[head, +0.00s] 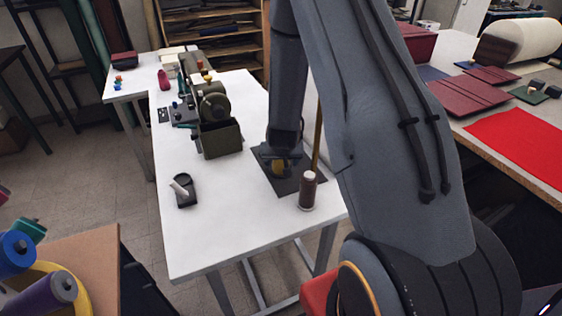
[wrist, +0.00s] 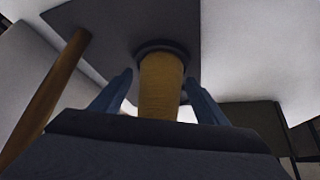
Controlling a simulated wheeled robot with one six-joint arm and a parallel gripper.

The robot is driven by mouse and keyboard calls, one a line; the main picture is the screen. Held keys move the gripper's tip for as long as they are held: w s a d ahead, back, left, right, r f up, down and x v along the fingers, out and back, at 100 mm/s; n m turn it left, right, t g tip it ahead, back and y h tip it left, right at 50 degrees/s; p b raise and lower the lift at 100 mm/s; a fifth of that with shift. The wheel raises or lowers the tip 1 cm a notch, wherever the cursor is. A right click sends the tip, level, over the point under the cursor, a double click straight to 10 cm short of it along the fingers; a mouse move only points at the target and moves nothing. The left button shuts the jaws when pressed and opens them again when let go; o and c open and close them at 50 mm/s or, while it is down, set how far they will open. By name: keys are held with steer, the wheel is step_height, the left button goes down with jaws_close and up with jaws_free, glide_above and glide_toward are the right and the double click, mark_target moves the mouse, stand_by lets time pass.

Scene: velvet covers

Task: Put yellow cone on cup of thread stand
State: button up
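The yellow cone (wrist: 160,88) stands between the two fingers of my gripper (wrist: 158,88) in the wrist view. Narrow gaps show on both sides of it, so the fingers look open around it. Its far end meets a dark round cup (wrist: 161,46) on the dark base plate of the thread stand (wrist: 110,18). Whether it is fully seated cannot be told. In the head view the cone (head: 279,168) shows low over the stand's plate (head: 314,181), just below my gripper (head: 283,160). The stand's brass post (wrist: 50,95) rises at the left.
A dark brown thread spool (head: 307,191) stands by the plate's front corner. A small black holder (head: 185,196) and an olive machine with a bin (head: 221,139) are on the white table (head: 225,235). The table's front middle is clear.

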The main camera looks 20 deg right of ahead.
steer(key=shift+r, duration=0.1)
steer(key=shift+s+a+r, duration=0.1)
steer(key=shift+s+r, duration=0.15)
steer(key=shift+r, duration=0.25)
steer(key=b+v, duration=0.1)
steer(key=v, duration=1)
steer(key=s+a+r+n+g+y, duration=0.1)
steer(key=s+a+r, duration=0.3)
steer(key=s, duration=0.5)
steer(key=s+a+r+n+g+y, duration=0.1)
steer(key=s+a+r+n+g, duration=0.2)
steer(key=s+a, duration=0.3)
steer(key=s+r, duration=0.1)
steer(key=s, duration=0.1)
steer(key=shift+s+r+n, duration=0.2)
steer(key=shift+s+n, duration=0.1)
steer(key=shift+s, duration=0.1)
step_height(320, 180, down, 2)
steer(key=shift+f+g+b, duration=0.2)
steer(key=shift+g+b, duration=0.2)
steer(key=shift+b, duration=0.6)
